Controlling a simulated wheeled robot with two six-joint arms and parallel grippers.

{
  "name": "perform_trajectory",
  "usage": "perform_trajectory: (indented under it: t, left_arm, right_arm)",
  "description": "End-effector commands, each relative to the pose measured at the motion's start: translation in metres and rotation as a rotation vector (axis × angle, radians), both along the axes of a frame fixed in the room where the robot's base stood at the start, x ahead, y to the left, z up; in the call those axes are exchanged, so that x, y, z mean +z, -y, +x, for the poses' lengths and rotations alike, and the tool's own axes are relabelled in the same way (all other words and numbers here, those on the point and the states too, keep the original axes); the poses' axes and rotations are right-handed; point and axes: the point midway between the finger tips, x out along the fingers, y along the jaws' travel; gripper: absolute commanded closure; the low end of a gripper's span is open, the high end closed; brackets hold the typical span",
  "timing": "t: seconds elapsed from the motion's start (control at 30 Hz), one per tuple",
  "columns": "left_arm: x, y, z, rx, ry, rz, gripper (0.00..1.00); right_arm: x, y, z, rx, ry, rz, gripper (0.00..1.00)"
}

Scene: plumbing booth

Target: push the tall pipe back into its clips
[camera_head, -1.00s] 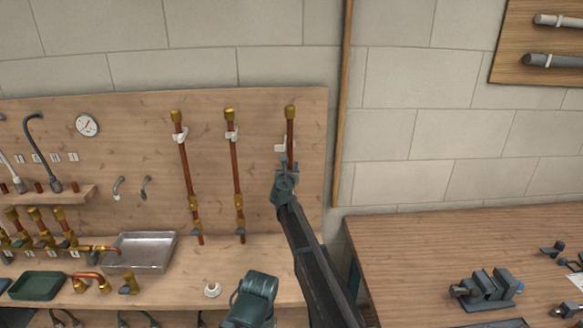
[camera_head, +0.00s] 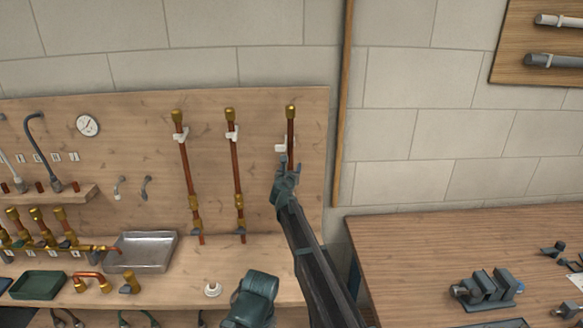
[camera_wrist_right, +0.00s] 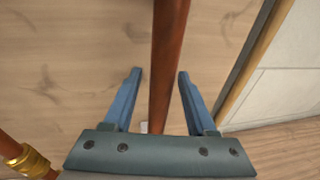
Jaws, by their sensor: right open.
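The tall copper pipe (camera_head: 291,128) with a brass top stands near the right end of the wooden board. A white clip (camera_head: 280,148) shows just left of it, and the pipe appears outside this clip. The pipe's lower part is hidden behind my right gripper and arm. My right gripper (camera_head: 290,160) is open at the pipe, below the clip. In the right wrist view, the pipe (camera_wrist_right: 168,55) runs between the two spread blue fingers (camera_wrist_right: 160,72), with gaps on both sides.
Two similar pipes (camera_head: 184,165) (camera_head: 235,165) stand in clips to the left. A metal tray (camera_head: 140,252) and a white ring (camera_head: 212,290) rest on the bench below. A wooden strip (camera_head: 343,110) runs up the wall to the right. A vise (camera_head: 486,288) stands on the right table.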

Motion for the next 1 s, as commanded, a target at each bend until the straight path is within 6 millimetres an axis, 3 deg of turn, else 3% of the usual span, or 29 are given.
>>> perform_trajectory:
  t: [0.6,0.73,1.0]
  left_arm:
    - [0.015,0.0,0.0,0.0,0.0,0.0,0.5]
    - [0.016,0.0,0.0,0.0,0.0,0.0,0.5]
    - [0.015,0.0,0.0,0.0,0.0,0.0,0.5]
  right_arm:
    - [0.015,-0.021,-0.115,0.001,0.0,-0.001,0.43]
    - [0.016,-0.024,-0.126,0.001,0.0,0.0,0.43]
    - [0.016,-0.025,-0.126,0.0,0.0,0.0,0.43]
